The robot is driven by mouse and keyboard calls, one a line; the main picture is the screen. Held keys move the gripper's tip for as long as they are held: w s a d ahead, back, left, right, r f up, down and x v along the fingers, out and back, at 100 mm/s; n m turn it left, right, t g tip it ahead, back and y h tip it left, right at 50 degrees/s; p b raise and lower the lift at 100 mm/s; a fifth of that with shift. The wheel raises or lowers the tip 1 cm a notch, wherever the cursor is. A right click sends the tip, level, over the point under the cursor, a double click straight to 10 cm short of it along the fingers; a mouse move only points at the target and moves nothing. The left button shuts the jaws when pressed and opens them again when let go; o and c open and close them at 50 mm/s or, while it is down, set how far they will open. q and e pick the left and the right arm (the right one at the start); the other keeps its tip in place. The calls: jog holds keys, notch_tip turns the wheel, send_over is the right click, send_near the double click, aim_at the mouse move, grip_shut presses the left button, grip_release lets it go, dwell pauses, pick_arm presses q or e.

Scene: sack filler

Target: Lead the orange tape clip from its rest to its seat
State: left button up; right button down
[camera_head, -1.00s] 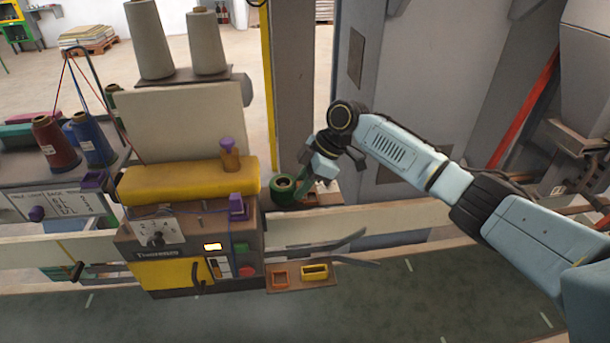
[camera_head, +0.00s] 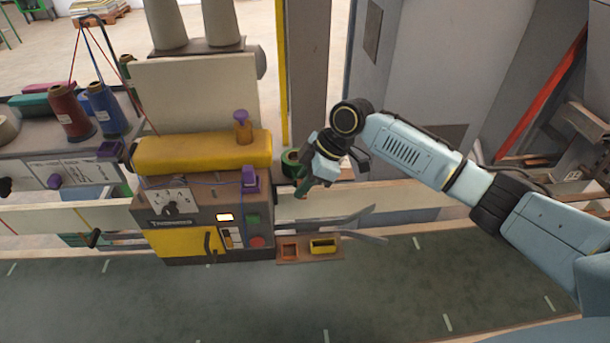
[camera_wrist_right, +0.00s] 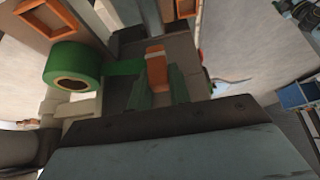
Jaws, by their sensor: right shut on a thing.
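My right gripper (camera_head: 302,191) is at the right side of the yellow sewing machine, just in front of the green tape roll (camera_head: 291,161). In the right wrist view its green fingers (camera_wrist_right: 160,88) are shut on the orange tape clip (camera_wrist_right: 157,68). A strip of green tape runs from the roll (camera_wrist_right: 76,68) toward the clip. In the head view the clip is hidden by the gripper. A brown board at the machine's front holds an orange-rimmed holder (camera_head: 289,251) and a yellow one (camera_head: 322,246); I cannot tell which is the seat. My left gripper is not in view.
The machine body (camera_head: 185,235) stands left of the gripper. Curved metal guides (camera_head: 345,219) stick out below and right of it. A pale rail (camera_head: 400,200) runs behind, with a grey cabinet (camera_head: 430,75) beyond. The green floor (camera_head: 330,300) in front is clear.

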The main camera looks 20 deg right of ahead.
aim_at(282, 250)
jog(key=shift+s+a+f+b, duration=0.75)
jog(key=shift+s+a+f, duration=0.15)
jog(key=shift+f, duration=0.4)
jog(key=shift+s+a+f+b, duration=0.8)
jog(key=shift+s+a+f, duration=0.1)
jog(key=shift+f, duration=0.4)
jog(key=shift+s+a+f+b, duration=0.8)
jog(key=shift+a+f, duration=0.1)
jog(key=shift+f, duration=0.4)
jog(key=shift+f+b, duration=1.2)
jog(key=shift+f, duration=1.35)
jog(key=c, duration=1.2)
grip_release()
jog(key=v, duration=1.3)
jog(key=shift+r, duration=0.2)
